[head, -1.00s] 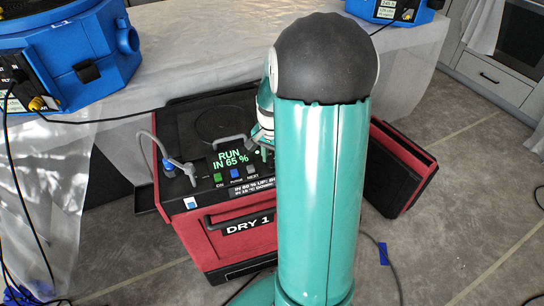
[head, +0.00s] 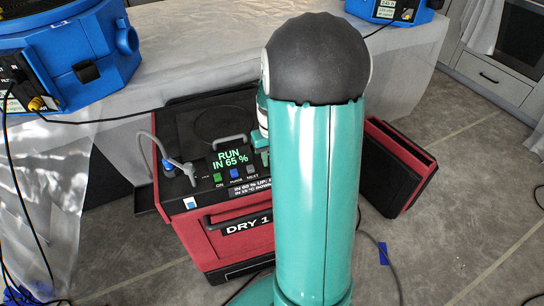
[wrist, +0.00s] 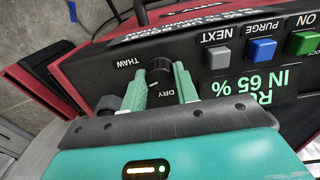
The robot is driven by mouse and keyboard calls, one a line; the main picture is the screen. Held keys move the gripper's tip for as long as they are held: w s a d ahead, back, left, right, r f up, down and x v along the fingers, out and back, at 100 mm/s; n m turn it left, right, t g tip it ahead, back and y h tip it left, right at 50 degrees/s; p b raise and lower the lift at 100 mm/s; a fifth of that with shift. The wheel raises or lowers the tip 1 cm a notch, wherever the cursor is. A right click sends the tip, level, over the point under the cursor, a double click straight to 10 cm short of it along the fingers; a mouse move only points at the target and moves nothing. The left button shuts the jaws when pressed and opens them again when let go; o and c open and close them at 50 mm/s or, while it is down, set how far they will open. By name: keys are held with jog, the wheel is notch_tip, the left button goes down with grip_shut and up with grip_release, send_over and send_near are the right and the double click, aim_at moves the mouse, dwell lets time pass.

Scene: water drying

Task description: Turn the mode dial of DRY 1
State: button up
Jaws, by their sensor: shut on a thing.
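DRY 1 (head: 246,227) is a red and black machine, with its name on the front and a sloping black control panel. Its mode dial (wrist: 158,67) is a black round knob, upside down in the wrist view, between the labels THAW and DRY. A small pale mark shows on its DRY side. My gripper (wrist: 161,76) has a green finger on each side of the dial and is shut on it. The green display (head: 231,159) reads RUN IN 65 %.
Green ON, blue PURGE and grey NEXT (wrist: 217,57) buttons sit beside the dial. A grey hose fitting (head: 180,168) stands at the panel's left. A red and black panel (head: 397,165) leans at right. Blue machines (head: 70,60) stand on the sheet-covered table behind. Cables cross the floor.

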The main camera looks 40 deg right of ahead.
jog(key=shift+n, duration=0.8)
jog(key=shift+w+r, duration=0.1)
jog(key=o, duration=1)
notch_tip(320, 180, up, 14)
jog(key=shift+f, duration=0.15)
